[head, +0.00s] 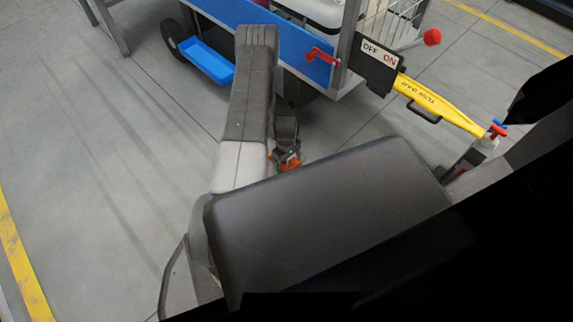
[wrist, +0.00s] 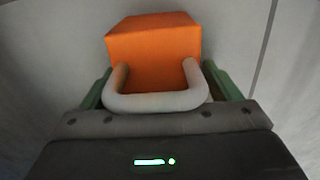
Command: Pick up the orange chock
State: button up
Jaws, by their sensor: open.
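The orange chock (wrist: 153,42) fills the upper middle of the wrist view. It is a block with a pale grey looped handle (wrist: 155,102) on the side facing me. My gripper (wrist: 158,68) is open, with one green finger on each side of the handle. I cannot tell whether a finger touches it. In the head view, a small part of the orange chock (head: 290,163) shows low by the floor beneath my gripper (head: 286,150). My arm and a dark panel hide most of that spot.
A cart with a blue side panel (head: 290,42) and a blue tray (head: 207,62) stands at the top. An OFF/ON sign (head: 378,60) and a yellow lever (head: 440,106) are at right. Grey floor (head: 110,150) is clear at left.

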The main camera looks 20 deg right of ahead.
jog(key=c, duration=1.4)
jog(key=shift+w+r, duration=0.1)
jog(key=shift+c, duration=0.3)
jog(key=shift+r, duration=0.1)
